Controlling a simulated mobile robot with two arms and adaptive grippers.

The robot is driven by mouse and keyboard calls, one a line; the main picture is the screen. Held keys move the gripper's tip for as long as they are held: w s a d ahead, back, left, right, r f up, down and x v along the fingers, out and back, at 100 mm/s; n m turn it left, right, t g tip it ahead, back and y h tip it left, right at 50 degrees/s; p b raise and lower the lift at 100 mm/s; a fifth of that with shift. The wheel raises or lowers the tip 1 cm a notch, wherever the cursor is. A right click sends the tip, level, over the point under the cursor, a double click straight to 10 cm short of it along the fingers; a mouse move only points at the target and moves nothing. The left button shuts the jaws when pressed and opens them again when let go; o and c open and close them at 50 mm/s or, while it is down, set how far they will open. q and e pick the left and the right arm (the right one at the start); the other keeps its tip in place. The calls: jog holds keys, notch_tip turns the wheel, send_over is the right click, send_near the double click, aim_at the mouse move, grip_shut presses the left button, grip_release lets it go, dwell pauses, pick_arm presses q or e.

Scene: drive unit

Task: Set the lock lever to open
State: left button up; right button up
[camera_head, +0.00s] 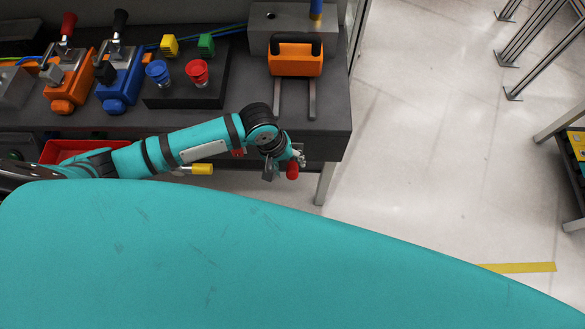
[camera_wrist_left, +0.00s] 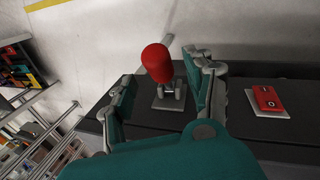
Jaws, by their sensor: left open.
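The lock lever, a red knob (camera_head: 292,170) on a grey base plate (camera_wrist_left: 169,103), is on the front face of the dark workbench. In the left wrist view the red knob (camera_wrist_left: 158,63) stands between my left gripper's two fingers. My left gripper (camera_head: 284,166) is open around the knob, with visible gaps to the fingers. It also shows in the wrist view (camera_wrist_left: 160,72). In the head view my gripper partly hides the lever's base. My right gripper is not in view.
A red switch (camera_wrist_left: 267,98) on a pale plate is beside the lever. A yellow handle (camera_head: 202,169) and a red bin (camera_head: 82,150) are under my left arm. On the bench (camera_head: 333,118) are an orange handled block (camera_head: 296,65) and red and blue buttons (camera_head: 197,72).

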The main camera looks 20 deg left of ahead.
aim_at(290, 168)
pick_arm(q)
jog(key=x, duration=0.5)
grip_shut()
dwell(0.3)
